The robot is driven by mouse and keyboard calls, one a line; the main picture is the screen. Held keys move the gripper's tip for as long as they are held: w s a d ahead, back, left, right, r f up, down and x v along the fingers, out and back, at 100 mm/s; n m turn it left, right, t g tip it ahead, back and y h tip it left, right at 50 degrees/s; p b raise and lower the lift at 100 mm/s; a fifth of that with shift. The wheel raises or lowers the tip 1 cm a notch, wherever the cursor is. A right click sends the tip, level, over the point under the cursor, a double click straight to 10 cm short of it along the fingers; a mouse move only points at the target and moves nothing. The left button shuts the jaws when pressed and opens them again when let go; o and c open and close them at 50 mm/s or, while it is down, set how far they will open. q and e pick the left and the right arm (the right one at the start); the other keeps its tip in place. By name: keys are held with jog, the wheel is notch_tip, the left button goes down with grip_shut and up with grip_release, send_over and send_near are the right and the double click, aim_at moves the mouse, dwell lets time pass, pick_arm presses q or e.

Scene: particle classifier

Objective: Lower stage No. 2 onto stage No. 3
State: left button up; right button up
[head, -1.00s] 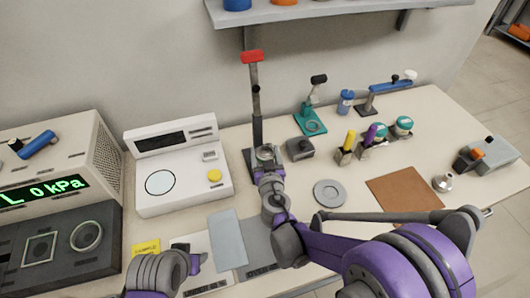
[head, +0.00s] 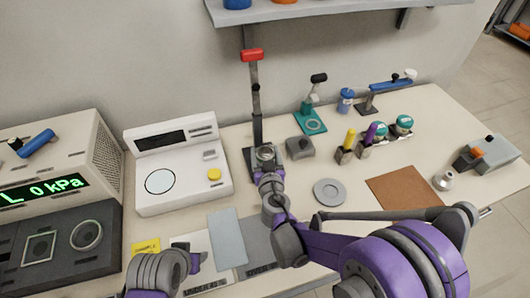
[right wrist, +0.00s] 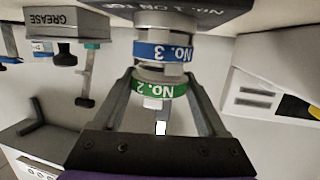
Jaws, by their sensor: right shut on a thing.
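Stage No. 2, a metal ring with a green band (right wrist: 160,90), is between the fingers of my right gripper (right wrist: 158,88), which is shut on it. The right wrist view is upside down. Stage No. 3, with a blue band (right wrist: 163,51), is directly under stage No. 2 and roughly in line with it. A short metal part shows between the bands; I cannot tell if the stages touch. In the head view, my right gripper (head: 266,163) is at the foot of the red-topped column and mostly hides the stages.
The red-topped column (head: 256,100) stands right behind my right gripper. A white instrument (head: 180,185) is to the left, a small grey box (head: 299,147) close on the right.

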pick_arm(q)
jog(key=shift+f, duration=0.1)
pick_arm(e)
jog(key=shift+f, duration=0.2)
jog(key=o, duration=1.4)
jog(key=shift+o, duration=0.2)
jog(key=shift+s, duration=0.1)
